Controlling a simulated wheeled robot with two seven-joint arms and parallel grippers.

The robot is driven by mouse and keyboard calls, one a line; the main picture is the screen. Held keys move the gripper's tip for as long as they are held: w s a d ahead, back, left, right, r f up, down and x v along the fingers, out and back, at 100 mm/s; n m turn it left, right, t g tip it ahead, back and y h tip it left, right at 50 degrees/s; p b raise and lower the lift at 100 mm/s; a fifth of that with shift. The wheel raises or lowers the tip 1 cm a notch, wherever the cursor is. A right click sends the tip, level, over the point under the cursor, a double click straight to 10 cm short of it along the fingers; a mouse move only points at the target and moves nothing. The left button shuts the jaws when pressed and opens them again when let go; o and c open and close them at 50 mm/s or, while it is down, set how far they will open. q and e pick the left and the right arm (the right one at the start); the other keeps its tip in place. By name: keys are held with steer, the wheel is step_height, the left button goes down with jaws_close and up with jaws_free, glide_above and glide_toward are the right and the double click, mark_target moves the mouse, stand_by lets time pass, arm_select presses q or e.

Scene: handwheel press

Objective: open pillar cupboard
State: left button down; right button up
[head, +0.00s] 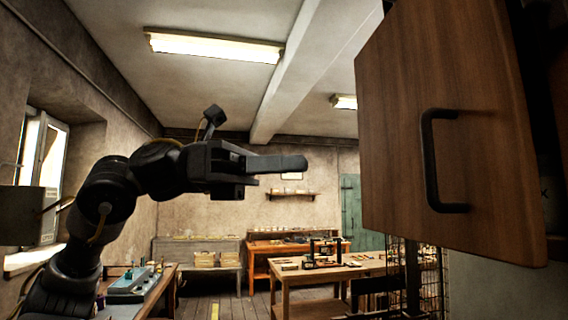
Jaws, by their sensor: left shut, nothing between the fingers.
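The cupboard door (395,130) is a brown wood panel that fills the upper right of the head view. It has a black bar handle (430,165). A dark opening (535,95) shows beyond the door's right edge, so the door looks ajar; how far I cannot tell. My left gripper (298,162) is shut and empty, its fingers pointing right toward the door. In the picture it is left of the door and apart from the handle. My right gripper is not in view.
A wooden table (300,277) with small items stands beyond, below the door. A wire rack (430,275) is under the door. Benches line the back wall, and a green door (361,205) is behind.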

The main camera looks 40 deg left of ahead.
arm_select(q)
steer(key=c, duration=2.1)
jaws_free()
steer(key=shift+c, duration=0.2)
steer(key=o, duration=0.5)
steer(key=b+v, duration=0.2)
steer(key=v, duration=0.9)
